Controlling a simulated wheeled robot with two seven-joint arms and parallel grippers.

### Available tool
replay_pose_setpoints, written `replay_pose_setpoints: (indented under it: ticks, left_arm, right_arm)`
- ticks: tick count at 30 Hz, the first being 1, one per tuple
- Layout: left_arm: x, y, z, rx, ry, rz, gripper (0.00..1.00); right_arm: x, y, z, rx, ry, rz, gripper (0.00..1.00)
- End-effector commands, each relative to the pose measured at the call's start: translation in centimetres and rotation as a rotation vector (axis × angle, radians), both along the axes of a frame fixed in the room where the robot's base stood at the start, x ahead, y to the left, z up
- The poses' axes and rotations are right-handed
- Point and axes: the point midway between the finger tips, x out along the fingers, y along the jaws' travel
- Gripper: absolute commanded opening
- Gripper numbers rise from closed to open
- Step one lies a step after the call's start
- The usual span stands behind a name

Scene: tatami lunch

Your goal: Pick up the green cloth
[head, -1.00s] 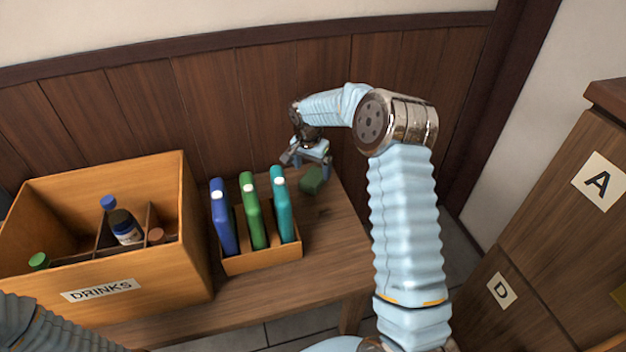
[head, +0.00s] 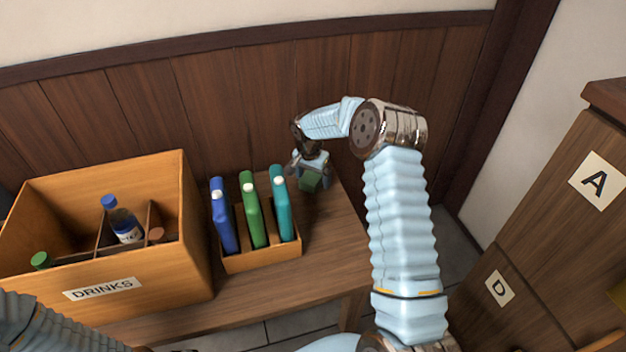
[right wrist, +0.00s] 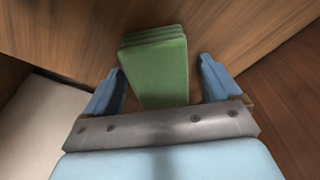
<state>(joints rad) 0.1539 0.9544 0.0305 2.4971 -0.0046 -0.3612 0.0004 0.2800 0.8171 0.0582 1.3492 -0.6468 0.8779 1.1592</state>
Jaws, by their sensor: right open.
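The green cloth (head: 311,182) is a small folded block on the wooden bench, right of the bottle rack in the head view. In the right wrist view the folded green cloth (right wrist: 157,72) shows its stacked layers. My right gripper (head: 310,172) is at the cloth in the head view. It is open, with one blue finger on each side of the cloth in the right wrist view (right wrist: 160,85). A gap shows between the cloth and the right-hand finger; the left-hand finger is close to the cloth's edge. My left gripper is not in view.
A wooden rack (head: 262,260) holds a blue, a green and a teal bottle just left of the cloth. A larger box marked DRINKS (head: 190,235) stands further left. The bench top (head: 335,245) is clear right of the rack. A panelled wall (head: 225,95) rises behind.

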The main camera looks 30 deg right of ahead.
Motion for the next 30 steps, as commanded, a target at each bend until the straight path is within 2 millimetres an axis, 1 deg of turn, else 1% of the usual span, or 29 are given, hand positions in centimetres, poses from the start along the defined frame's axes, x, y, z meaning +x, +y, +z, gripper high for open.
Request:
replay_pose_setpoints:
  ticks: [2, 3, 8, 12, 15, 20, 25, 28, 30]
  left_arm:
    - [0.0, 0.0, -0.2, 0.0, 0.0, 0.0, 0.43]
    - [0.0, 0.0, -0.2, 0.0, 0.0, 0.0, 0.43]
    - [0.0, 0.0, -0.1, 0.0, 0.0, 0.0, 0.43]
    - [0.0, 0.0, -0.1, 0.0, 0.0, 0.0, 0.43]
    - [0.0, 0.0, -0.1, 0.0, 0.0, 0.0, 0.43]
    - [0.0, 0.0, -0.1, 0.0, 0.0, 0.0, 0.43]
    - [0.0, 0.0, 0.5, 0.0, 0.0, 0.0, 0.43]
    - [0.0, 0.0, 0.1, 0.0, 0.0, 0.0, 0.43]
    - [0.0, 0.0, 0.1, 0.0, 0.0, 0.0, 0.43]
  right_arm:
    - [0.0, 0.0, -0.1, 0.0, 0.0, 0.0, 0.9]
    - [0.0, 0.0, -0.1, 0.0, 0.0, 0.0, 0.89]
    - [0.0, 0.0, -0.1, 0.0, 0.0, 0.0, 0.64]
    - [0.0, 0.0, -0.1, 0.0, 0.0, 0.0, 0.43]
    - [0.0, 0.0, -0.1, 0.0, 0.0, 0.0, 0.31]
    - [0.0, 0.0, 0.0, 0.0, 0.0, 0.0, 0.3]
    - [0.0, -0.1, 0.5, -0.001, -0.001, -0.001, 0.3]
    - [0.1, 0.0, 1.7, -0.002, -0.003, 0.0, 0.3]
    - [0.1, 0.0, 3.0, -0.002, -0.004, -0.001, 0.3]
